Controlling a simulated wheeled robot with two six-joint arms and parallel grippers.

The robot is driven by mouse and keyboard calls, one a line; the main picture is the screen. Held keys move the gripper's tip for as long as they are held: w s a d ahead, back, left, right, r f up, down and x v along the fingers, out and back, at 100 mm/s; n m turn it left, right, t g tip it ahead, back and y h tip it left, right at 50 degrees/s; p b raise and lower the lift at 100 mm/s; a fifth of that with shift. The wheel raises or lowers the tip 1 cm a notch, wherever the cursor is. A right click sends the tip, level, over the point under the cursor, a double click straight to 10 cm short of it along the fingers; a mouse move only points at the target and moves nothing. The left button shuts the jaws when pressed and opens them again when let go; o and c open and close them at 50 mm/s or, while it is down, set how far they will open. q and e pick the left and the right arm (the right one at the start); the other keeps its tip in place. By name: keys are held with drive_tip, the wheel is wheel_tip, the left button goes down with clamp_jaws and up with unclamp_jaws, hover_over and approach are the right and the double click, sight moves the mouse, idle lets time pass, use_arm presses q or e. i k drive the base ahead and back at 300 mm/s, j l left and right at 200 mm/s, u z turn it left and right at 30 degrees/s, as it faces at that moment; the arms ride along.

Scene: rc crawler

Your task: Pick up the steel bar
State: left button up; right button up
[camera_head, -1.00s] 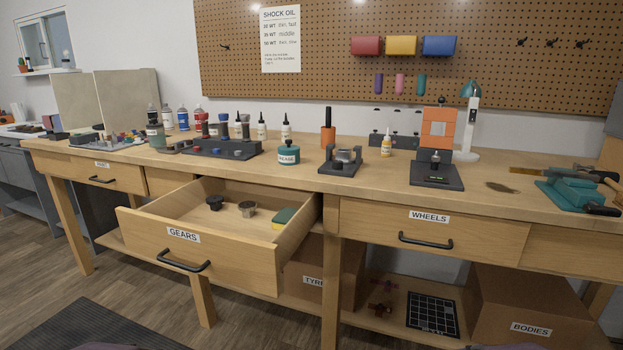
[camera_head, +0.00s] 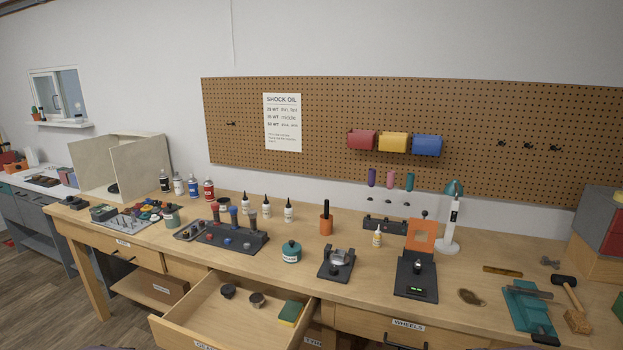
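A thin grey bar (camera_head: 530,291) lies across the teal vise (camera_head: 526,314) at the right end of the bench; it looks like the steel bar, but it is small and I cannot be sure. A brass-coloured strip (camera_head: 503,270) lies flat on the bench behind and left of the vise. Neither of my grippers is in view, so their distance to the bar does not show.
A mallet (camera_head: 566,290) and a brush-like block (camera_head: 578,321) lie right of the vise. A black stand with an orange frame (camera_head: 416,275) and a white lamp (camera_head: 451,230) stand left of it. The GEARS drawer (camera_head: 190,334) is open in front.

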sight(509, 289)
drive_tip(key=i+l+z, duration=0.2)
drive_tip(key=l+z, duration=0.2)
drive_tip(key=i+l+z, duration=0.4)
drive_tip(key=l, duration=0.15)
drive_tip(key=i+l+z, duration=0.2)
drive_tip(key=l+z, duration=0.15)
drive_tip(key=i+l, duration=0.2)
drive_tip(key=i, duration=0.2)
drive_tip(key=i+l, duration=0.25)
drive_tip(key=i, duration=0.15)
drive_tip(key=z, duration=0.05)
